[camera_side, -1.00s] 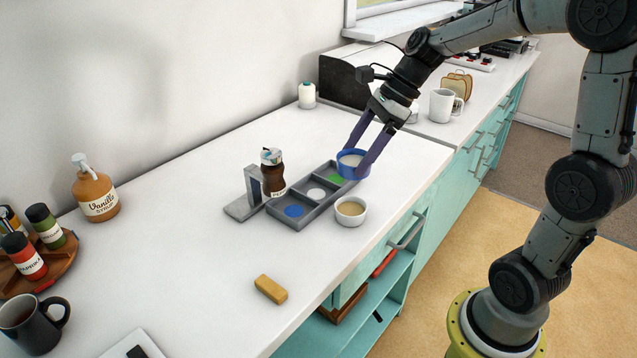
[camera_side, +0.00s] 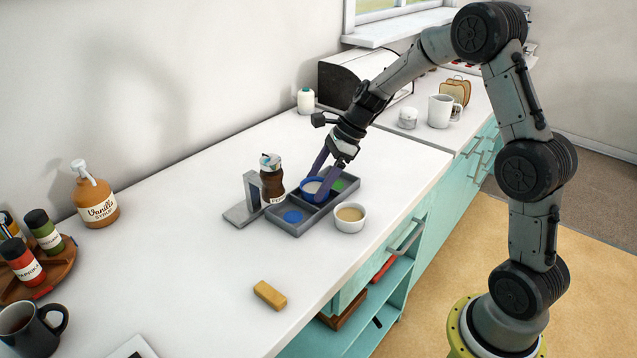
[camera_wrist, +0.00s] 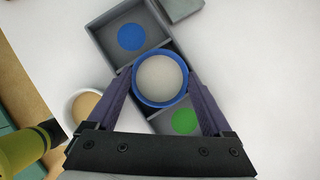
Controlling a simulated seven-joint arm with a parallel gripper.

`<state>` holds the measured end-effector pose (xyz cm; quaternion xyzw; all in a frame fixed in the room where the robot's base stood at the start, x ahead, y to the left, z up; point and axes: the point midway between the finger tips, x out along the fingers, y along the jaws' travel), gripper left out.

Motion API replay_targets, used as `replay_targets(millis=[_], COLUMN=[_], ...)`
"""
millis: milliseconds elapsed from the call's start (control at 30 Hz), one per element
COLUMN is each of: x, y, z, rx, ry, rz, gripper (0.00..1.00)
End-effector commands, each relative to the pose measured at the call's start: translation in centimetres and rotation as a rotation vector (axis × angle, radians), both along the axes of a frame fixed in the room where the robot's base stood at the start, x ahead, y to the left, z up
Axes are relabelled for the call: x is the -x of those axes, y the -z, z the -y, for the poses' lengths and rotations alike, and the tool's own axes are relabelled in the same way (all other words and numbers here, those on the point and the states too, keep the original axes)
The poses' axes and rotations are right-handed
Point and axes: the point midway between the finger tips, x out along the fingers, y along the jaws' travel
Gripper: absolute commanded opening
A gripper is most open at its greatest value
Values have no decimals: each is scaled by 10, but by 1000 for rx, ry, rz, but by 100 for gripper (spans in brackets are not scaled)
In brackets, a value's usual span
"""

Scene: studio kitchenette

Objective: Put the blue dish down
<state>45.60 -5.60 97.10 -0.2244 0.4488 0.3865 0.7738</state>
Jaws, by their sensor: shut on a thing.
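My gripper (camera_side: 315,186) is shut on the blue dish (camera_side: 306,193), with one finger on each side of it. The dish looks level and holds something pale. It also shows between the fingers in the wrist view (camera_wrist: 160,103). The dish is at the middle compartment of the grey tray (camera_side: 284,228) and hides the white disc there. I cannot tell whether it touches the compartment floor. A blue disc (camera_side: 293,217) lies in the near-left compartment and a green disc (camera_wrist: 184,121) in the far-right one; both compartments hold no dish.
A white bowl with tan contents (camera_side: 350,214) stands close beside the tray's right side. A brown shaker (camera_side: 272,180) and a grey stand (camera_side: 249,200) are close on its left. A yellow block (camera_side: 270,294) lies nearer the front. The counter between is clear.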

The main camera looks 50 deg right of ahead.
Motion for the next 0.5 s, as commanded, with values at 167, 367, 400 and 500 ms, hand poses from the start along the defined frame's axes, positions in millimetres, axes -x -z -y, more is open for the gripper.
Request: replay_targets(millis=[167,367,400,500], x=[0,0,0,0], y=[7,8,9,10], z=[0,0,0,0], rx=[0,0,0,0], ry=[0,0,0,1], rz=[2,1,1,0], gripper=[24,24,24,94])
